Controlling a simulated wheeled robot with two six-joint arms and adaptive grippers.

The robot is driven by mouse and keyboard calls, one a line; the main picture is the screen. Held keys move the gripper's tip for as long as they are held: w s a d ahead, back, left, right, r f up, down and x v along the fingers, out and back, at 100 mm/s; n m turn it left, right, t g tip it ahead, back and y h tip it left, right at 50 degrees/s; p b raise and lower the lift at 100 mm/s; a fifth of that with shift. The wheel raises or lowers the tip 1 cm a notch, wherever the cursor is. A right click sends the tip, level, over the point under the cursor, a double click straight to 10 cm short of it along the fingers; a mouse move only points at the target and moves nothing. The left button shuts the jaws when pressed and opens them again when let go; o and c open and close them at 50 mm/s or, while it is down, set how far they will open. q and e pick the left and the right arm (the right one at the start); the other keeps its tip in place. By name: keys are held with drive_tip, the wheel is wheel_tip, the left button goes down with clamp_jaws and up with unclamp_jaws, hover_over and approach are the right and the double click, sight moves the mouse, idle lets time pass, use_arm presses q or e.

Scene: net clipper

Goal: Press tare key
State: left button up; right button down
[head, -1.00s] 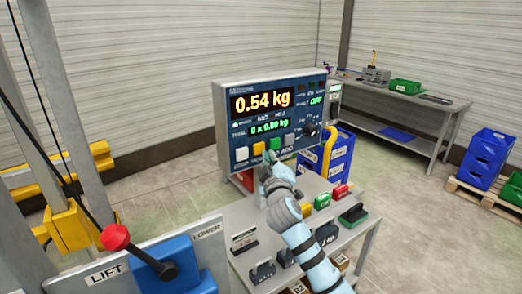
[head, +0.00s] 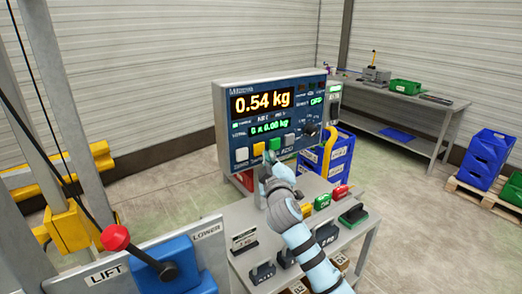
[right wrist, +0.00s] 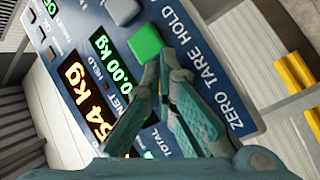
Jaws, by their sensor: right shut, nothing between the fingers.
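The blue-faced scale indicator (head: 222,130) shows 0.54 kg in orange, with a green total line below. Along its lower edge are a white key (head: 241,154), a yellow key (head: 258,149), a green key (head: 275,143) and a grey key (head: 289,139). My right gripper (head: 265,161) is shut and empty, its tips just below the yellow and green keys. In the right wrist view the fingertips (right wrist: 162,62) lie beside the green key (right wrist: 145,42), near the printed word TARE (right wrist: 197,75). The fingers hide the yellow key there. Contact cannot be told. My left gripper is out of view.
Below the indicator, a grey table (head: 240,215) holds black weights and small green and red items. A lever with a red knob (head: 115,237) stands at the front left. Blue crates (head: 340,155) are behind the indicator, and a workbench (head: 450,108) is at the back right.

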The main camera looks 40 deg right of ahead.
drive_tip(key=shift+w, duration=0.1)
drive_tip(key=shift+w, duration=0.35)
drive_tip(key=shift+w, duration=0.4)
idle(0.5)
idle(0.3)
drive_tip(key=shift+s+p, duration=0.3)
drive_tip(key=shift+s, duration=0.55)
drive_tip(key=shift+s, duration=0.1)
drive_tip(key=s+p, duration=0.1)
drive_tip(key=s, duration=0.3)
drive_tip(key=shift+s+p, duration=0.4)
